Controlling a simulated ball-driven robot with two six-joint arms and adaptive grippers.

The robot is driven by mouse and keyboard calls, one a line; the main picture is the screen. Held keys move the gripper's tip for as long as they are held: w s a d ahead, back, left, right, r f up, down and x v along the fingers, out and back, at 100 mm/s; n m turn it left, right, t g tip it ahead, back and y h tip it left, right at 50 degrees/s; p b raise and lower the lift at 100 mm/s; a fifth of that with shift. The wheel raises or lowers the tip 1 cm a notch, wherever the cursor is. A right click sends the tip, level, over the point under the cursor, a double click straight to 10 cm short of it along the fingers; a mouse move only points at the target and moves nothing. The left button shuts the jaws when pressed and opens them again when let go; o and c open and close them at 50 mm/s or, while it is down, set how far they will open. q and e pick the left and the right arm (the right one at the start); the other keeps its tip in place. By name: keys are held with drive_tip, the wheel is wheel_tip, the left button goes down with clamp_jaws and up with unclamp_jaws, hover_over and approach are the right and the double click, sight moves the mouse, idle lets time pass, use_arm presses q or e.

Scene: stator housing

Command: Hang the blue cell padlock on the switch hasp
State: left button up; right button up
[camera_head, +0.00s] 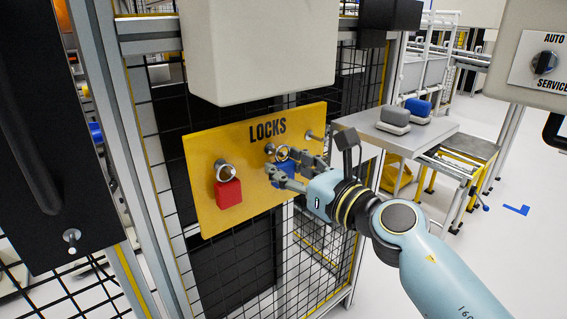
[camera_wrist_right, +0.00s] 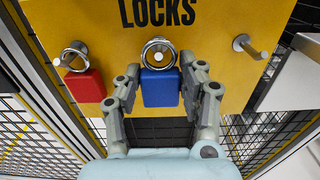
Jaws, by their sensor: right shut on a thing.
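The blue padlock (camera_head: 285,168) hangs by its ring shackle on the middle peg of the yellow LOCKS board (camera_head: 235,145). It shows more clearly in the right wrist view (camera_wrist_right: 160,88), with its shackle around the peg. My right gripper (camera_head: 283,166) is shut on the blue padlock's body, one finger on each side. A switch panel (camera_head: 527,68) marked AUTO and SERVICE, with a dark rotary knob (camera_head: 544,62), is at the upper right in the head view. I cannot make out a hasp on it. My left gripper is not in view.
A red padlock (camera_head: 229,194) hangs on the board's left peg. The right peg (camera_wrist_right: 250,46) is bare. A large pale box (camera_head: 258,50) overhangs the board. Mesh fencing surrounds it, and a grey table (camera_head: 440,135) with grey and blue items stands behind right.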

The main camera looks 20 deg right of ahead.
drive_tip(key=shift+s+d, duration=0.2)
drive_tip(key=shift+s, duration=0.45)
drive_tip(key=v, duration=0.6)
drive_tip(key=shift+r, duration=0.25)
drive_tip(key=shift+s, duration=0.1)
